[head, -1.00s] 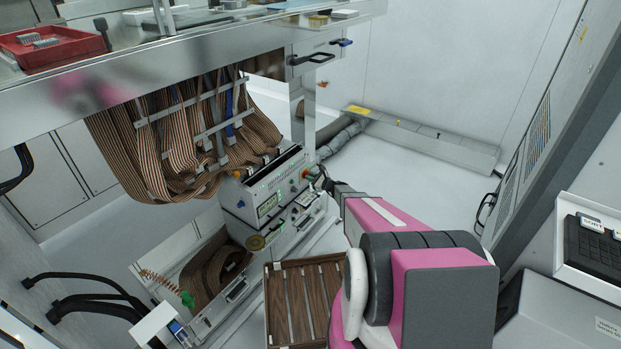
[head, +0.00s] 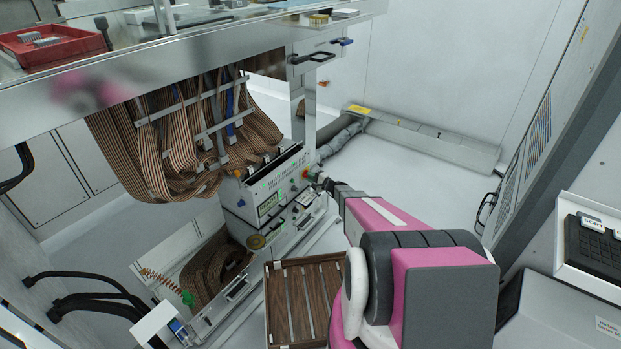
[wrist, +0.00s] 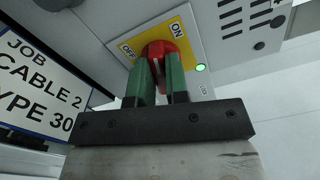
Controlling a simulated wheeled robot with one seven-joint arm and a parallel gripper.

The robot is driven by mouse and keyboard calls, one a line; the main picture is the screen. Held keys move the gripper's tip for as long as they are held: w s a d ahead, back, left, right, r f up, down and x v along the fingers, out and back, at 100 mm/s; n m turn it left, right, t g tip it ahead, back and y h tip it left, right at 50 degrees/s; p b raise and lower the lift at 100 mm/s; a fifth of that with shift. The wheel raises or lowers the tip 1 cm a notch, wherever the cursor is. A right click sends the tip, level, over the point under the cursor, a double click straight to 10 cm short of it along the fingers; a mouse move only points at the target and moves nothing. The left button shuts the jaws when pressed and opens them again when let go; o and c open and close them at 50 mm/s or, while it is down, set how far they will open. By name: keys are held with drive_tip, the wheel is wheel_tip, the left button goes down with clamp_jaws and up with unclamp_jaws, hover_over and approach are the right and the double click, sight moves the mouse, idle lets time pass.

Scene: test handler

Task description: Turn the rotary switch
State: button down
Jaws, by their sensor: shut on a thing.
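The rotary switch (wrist: 160,50) is a red knob on a yellow plate (wrist: 184,26) marked OFF on the left and ON on the right. A pale line on the knob shows between my fingers in the wrist view. My gripper (wrist: 162,72) has two green fingers shut on the red knob, one on each side. In the head view my gripper (head: 314,178) is at the right end of the grey control box (head: 270,190), and the switch itself is hard to make out there. A green lamp (wrist: 200,68) glows beside the plate.
A sign (wrist: 40,85) reading JOB, CABLE 2 and TYPE 30 stands left of the switch. Striped ribbon cables (head: 190,140) hang above and left of the box. A slatted wooden tray (head: 305,300) lies below my arm. White floor (head: 420,175) is open to the right.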

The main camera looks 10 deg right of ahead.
drive_tip(key=shift+f+n, duration=0.15)
drive_tip(key=shift+n, duration=1.45)
drive_tip(key=shift+s, duration=0.1)
drive_tip(key=c, duration=1.1)
unclamp_jaws()
drive_tip(key=v, duration=1)
drive_tip(key=shift+s+d, duration=0.25)
drive_tip(key=shift+d, duration=0.05)
